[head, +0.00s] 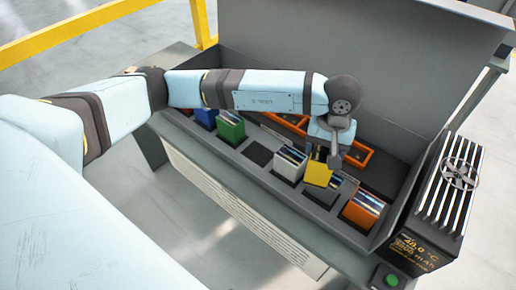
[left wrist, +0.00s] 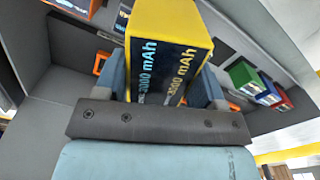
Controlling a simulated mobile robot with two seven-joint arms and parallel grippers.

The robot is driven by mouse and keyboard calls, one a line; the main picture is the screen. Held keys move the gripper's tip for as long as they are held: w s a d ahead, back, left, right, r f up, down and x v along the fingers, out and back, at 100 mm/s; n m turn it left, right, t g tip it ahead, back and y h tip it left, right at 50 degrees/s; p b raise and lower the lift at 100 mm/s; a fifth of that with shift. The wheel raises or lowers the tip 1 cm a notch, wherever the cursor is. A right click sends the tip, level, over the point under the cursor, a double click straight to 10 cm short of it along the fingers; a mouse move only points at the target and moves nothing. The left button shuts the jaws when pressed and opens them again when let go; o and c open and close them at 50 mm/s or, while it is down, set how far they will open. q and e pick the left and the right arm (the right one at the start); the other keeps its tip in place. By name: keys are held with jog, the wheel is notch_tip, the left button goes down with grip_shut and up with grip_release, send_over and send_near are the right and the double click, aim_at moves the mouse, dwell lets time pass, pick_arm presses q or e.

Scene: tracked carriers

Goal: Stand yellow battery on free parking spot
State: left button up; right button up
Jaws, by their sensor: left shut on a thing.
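The yellow battery (head: 317,172) is in my left gripper (head: 334,160), over the row of batteries in the grey case. In the left wrist view the yellow battery (left wrist: 172,28) fills the space between the fingers, with its dark "mAh" label facing the camera. The head view does not clearly show whether its bottom touches the case. A dark, empty square spot (head: 258,154) lies between the green battery (head: 230,127) and the white battery (head: 289,164). Orange-rimmed frames (head: 357,158) lie behind the row, partly hidden by my arm. My right gripper is not in view.
A blue battery (head: 205,117) stands left of the green one, and an orange battery (head: 362,209) stands at the right end. A black finned box with a display (head: 430,240) flanks the case on the right. The raised lid (head: 370,60) walls off the back.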

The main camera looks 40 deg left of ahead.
pick_arm(q)
jog(key=w+a+r+n+b, duration=0.15)
jog(key=w+a+n, duration=0.3)
jog(key=a, duration=0.75)
jog(key=w+a+r+n+b, duration=0.1)
jog(key=w+a+r+n, duration=0.3)
jog(key=a, duration=0.8)
notch_tip(320, 180, down, 22)
jog(key=s+n+p, duration=0.1)
jog(key=p, duration=0.1)
jog(key=shift+p, duration=0.35)
jog(key=o, duration=1.4)
jog(key=shift+s+f, duration=0.1)
jog(key=shift+f, duration=0.05)
jog(key=shift+o, duration=0.4)
